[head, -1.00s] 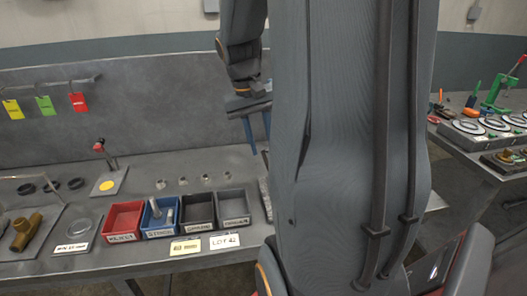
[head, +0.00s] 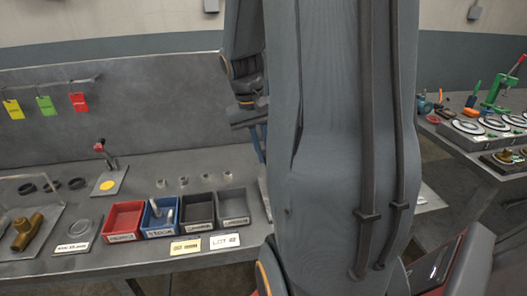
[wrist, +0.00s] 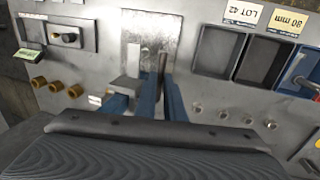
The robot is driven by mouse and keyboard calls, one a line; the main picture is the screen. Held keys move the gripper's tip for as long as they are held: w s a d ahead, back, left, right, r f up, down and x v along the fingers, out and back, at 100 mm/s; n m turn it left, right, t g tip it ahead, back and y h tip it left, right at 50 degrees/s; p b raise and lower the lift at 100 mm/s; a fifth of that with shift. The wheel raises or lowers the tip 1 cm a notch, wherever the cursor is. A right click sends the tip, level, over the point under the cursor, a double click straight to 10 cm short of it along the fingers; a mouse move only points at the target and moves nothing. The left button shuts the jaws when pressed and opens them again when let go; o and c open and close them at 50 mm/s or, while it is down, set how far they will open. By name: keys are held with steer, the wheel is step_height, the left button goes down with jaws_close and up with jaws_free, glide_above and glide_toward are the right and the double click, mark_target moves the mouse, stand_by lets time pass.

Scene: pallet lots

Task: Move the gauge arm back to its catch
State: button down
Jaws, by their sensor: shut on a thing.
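In the wrist view my gripper (wrist: 146,90) has its two blue fingers low over a pale metal plate (wrist: 150,28) on the bench. A dark narrow upright piece (wrist: 162,62), which looks like the gauge arm, stands at the fingers, close to the right one. A grey block (wrist: 124,85) is by the left finger. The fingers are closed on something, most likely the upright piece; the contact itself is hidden. I cannot make out the catch. In the head view my own arm covers most of the gripper and the plate.
Beside the plate are open bins: red (head: 123,222), blue with metal parts (head: 160,218) and two grey ones (head: 234,206). A red-knobbed lever (head: 108,155) stands behind them. Brass knobs (wrist: 57,87) lie left in the wrist view. Another bench (head: 480,150) is at right.

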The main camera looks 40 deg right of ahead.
steer(key=shift+r, duration=0.15)
step_height(320, 180, up, 9)
steer(key=p, duration=0.7)
steer(key=shift+w+r, duration=0.15)
steer(key=c, duration=1.8)
jaws_free()
steer(key=shift+c, duration=0.2)
step_height(320, 180, up, 8)
steer(key=a+b, duration=0.1)
steer(key=shift+w+a+f, duration=0.15)
steer(key=shift+w+f, duration=0.05)
steer(key=shift+w, duration=0.1)
